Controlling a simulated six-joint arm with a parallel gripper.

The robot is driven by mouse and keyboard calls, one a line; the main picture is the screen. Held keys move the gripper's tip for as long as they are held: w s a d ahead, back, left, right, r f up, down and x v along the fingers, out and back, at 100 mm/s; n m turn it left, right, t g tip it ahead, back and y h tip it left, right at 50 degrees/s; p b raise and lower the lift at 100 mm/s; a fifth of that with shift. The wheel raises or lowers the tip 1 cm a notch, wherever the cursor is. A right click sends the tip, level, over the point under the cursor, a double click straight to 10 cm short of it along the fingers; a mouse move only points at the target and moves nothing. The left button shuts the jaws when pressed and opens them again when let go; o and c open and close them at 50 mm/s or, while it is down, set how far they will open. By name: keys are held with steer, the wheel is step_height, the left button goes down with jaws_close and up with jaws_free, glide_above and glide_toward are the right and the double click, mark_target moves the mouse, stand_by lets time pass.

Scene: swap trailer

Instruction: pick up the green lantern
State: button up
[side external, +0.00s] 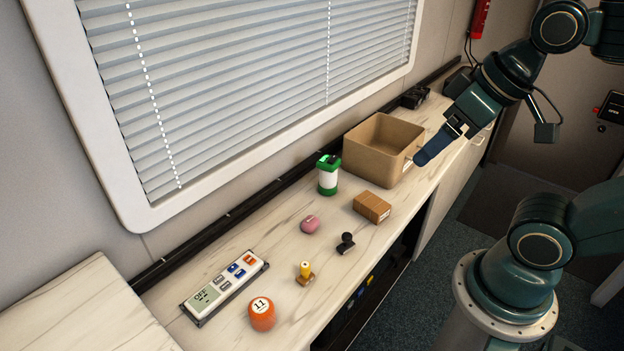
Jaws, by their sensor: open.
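The green lantern (328,176) has a green top and base with a white middle. It stands upright on the pale counter, left of the cardboard box. My gripper (434,149) is in the air at the right, by the box's front right side and well apart from the lantern. Its fingers look dark blue and point down and to the left. It is open, and I see nothing held in it. The gap between the fingers is hard to make out from this side.
The open cardboard box (376,178) stands right of the lantern. A brown block (372,207), a pink object (311,224), a black knobbed object (346,243), a yellow-topped stamp (305,271), an orange item (262,315) and a button panel (224,287) lie on the counter (385,240). A window with blinds (240,80) is behind.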

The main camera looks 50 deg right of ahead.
steer(key=w+d+m+g, duration=0.2)
steer(key=w+d+m, duration=0.2)
steer(key=w, duration=0.8)
steer(key=w+d+m+g, duration=0.1)
steer(key=w+d+m, duration=0.35)
steer(key=w, duration=0.65)
steer(key=w+d+f+m+g, duration=0.1)
steer(key=w+d+f+m, duration=0.1)
steer(key=w+d+f, duration=0.2)
steer(key=w+d+f+m+g+y, duration=0.1)
steer(key=w+d+f+m, duration=0.2)
steer(key=f, duration=0.7)
steer(key=w+d+f+m, duration=0.3)
steer(key=w+d+f, duration=0.2)
steer(key=d+f, duration=0.1)
steer(key=shift+w+d+f+g+y, duration=0.15)
steer(key=shift+d+f+g+y, duration=0.25)
steer(key=shift+d, duration=0.1)
steer(key=shift+f, duration=0.1)
